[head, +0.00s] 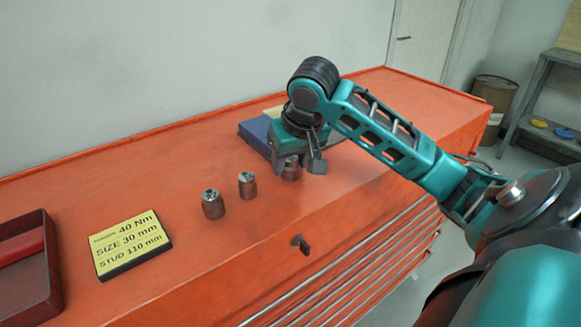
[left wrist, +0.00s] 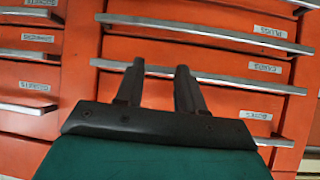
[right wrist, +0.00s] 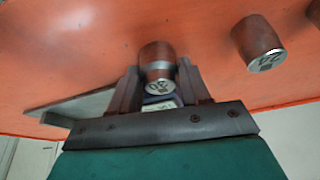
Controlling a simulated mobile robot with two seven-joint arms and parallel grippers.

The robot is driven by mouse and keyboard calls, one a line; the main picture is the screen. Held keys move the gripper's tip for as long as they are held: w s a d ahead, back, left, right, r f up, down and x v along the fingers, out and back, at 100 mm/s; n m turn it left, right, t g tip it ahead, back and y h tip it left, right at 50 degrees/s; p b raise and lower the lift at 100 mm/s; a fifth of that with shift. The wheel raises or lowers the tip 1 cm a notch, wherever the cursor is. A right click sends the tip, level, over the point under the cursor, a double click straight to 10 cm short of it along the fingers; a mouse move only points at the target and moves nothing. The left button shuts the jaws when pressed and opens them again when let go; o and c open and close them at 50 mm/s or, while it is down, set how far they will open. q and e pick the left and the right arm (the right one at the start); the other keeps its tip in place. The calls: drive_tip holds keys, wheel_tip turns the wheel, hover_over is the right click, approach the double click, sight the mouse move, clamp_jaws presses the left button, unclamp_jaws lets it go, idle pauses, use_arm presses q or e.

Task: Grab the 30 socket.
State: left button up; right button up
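Three brown metal sockets stand in a row on the orange cabinet top: a larger left one (head: 213,205), a middle one (head: 247,186) and a right one (head: 291,173), partly hidden by my right gripper (head: 303,165). In the right wrist view, my right gripper (right wrist: 158,66) is open, its fingers on either side of the right socket (right wrist: 157,60). The mark on its end looks like 30 but is blurred. Another socket (right wrist: 259,43) stands to the right there. My left gripper (left wrist: 160,64) is open and empty before the cabinet drawers.
A yellow card (head: 130,244) reads 40 Nm, size 30 mm, stud 110 mm. A red tray (head: 52,270) lies at the left. A blue object (head: 255,134) lies behind my right gripper. Labelled drawers (left wrist: 190,45) with metal handles face my left gripper.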

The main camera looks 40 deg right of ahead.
drive_tip(key=c, duration=0.7)
drive_tip(key=shift+r, duration=0.1)
